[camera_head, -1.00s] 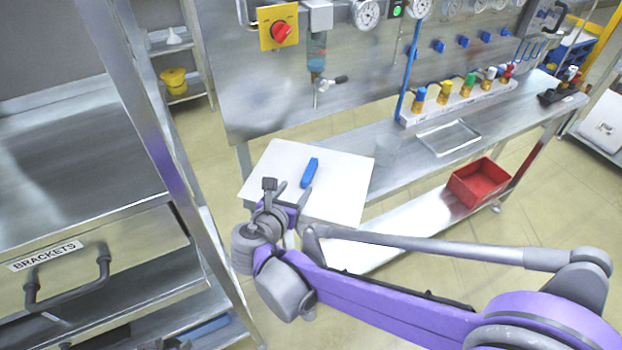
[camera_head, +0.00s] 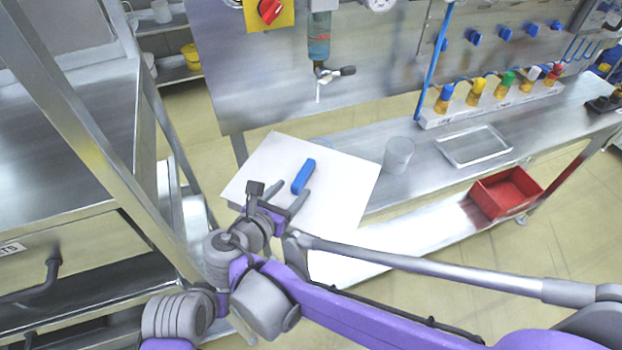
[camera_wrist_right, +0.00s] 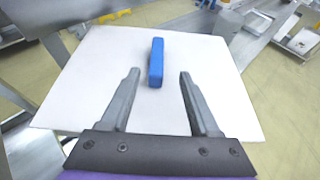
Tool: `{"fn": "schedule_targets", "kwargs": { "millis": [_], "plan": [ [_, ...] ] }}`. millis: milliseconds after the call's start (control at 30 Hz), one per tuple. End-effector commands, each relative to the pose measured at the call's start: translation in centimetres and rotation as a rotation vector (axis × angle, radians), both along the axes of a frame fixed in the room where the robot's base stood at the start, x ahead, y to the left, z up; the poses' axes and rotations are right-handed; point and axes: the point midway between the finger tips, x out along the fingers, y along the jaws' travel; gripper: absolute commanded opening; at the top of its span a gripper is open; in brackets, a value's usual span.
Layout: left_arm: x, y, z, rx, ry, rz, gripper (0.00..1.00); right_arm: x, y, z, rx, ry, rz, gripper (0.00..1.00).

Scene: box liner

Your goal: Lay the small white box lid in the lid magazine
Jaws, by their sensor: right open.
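A flat white panel (camera_head: 338,192) with a straight blue bar (camera_head: 303,177) on it lies at the left end of the steel bench. It may be the box lid with a handle, but I cannot be sure. My right gripper (camera_head: 281,202) is at the near side of the bar, over the panel. In the right wrist view the gripper (camera_wrist_right: 160,74) is open and empty, its fingers apart on either side of the line of the blue bar (camera_wrist_right: 156,62). I cannot make out the lid magazine. My left gripper is out of view.
A clear beaker (camera_head: 398,155) and a shallow metal tray (camera_head: 473,146) stand on the bench right of the panel. A red bin (camera_head: 506,193) is on the lower shelf. A steel frame (camera_head: 95,140) stands at left.

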Motion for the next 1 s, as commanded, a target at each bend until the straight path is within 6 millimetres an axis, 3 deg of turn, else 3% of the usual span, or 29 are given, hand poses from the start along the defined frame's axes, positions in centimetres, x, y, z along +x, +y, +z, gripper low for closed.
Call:
{"fn": "schedule_targets", "kwargs": {
  "millis": [600, 933, 1000],
  "plan": [
    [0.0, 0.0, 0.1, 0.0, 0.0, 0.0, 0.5, 6.7, -2.9, -2.6, 0.0, 0.0, -0.003, 0.62],
    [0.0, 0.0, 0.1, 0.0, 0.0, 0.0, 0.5, 7.3, -3.2, -3.0, 0.0, 0.0, 0.0, 0.62],
    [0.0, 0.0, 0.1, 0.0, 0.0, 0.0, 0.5, 7.3, -3.2, -3.0, 0.0, 0.0, 0.0, 0.52]
  ]
}}
